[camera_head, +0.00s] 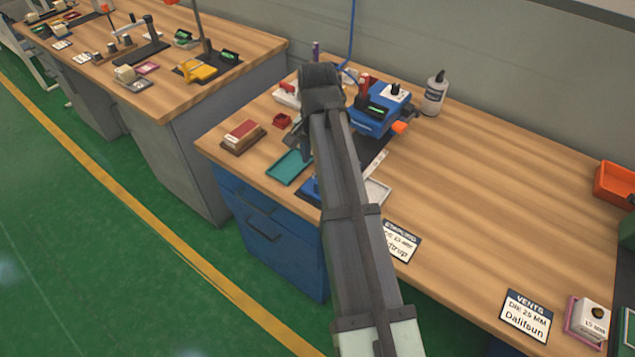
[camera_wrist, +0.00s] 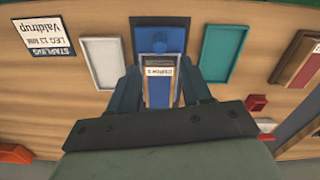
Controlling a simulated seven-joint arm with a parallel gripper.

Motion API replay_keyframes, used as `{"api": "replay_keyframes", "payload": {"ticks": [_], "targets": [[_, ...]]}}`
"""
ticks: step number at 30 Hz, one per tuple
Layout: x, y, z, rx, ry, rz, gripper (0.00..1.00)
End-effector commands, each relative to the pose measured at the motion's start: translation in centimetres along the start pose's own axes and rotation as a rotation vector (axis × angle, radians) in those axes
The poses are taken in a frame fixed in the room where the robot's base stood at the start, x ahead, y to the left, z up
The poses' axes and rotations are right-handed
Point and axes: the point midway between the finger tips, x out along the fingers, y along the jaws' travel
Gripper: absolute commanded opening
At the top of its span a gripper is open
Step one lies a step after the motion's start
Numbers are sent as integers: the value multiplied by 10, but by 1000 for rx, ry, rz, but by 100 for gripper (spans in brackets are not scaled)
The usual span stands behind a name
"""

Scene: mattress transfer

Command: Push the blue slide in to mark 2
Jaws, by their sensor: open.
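A blue part that looks like the slide (camera_head: 309,189) shows at the front edge of the dark mat, partly behind my arm. In the wrist view the blue slide (camera_wrist: 153,38) lies just past my fingertips, with a narrow brown-edged piece bearing a white label (camera_wrist: 160,72) behind it, between my fingers. My gripper (camera_wrist: 160,78) is open, one finger on each side of that piece; I cannot tell whether they touch it. The marks cannot be made out.
A teal tray (camera_head: 289,168) and a white tray (camera_head: 377,192) flank the slide. A blue device with a green display (camera_head: 375,118) and a bottle (camera_head: 434,95) stand behind. A brown block (camera_head: 243,137) lies left. The bench's right middle is clear.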

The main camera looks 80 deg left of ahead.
Motion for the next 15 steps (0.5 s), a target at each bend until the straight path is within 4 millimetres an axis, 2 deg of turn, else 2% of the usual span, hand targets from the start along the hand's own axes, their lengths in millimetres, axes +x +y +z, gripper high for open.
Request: {"api": "replay_keyframes", "payload": {"ticks": [9,15], "targets": [[55,1,1,0,-2,1,48],[82,1,0,0,-1,1,48]]}}
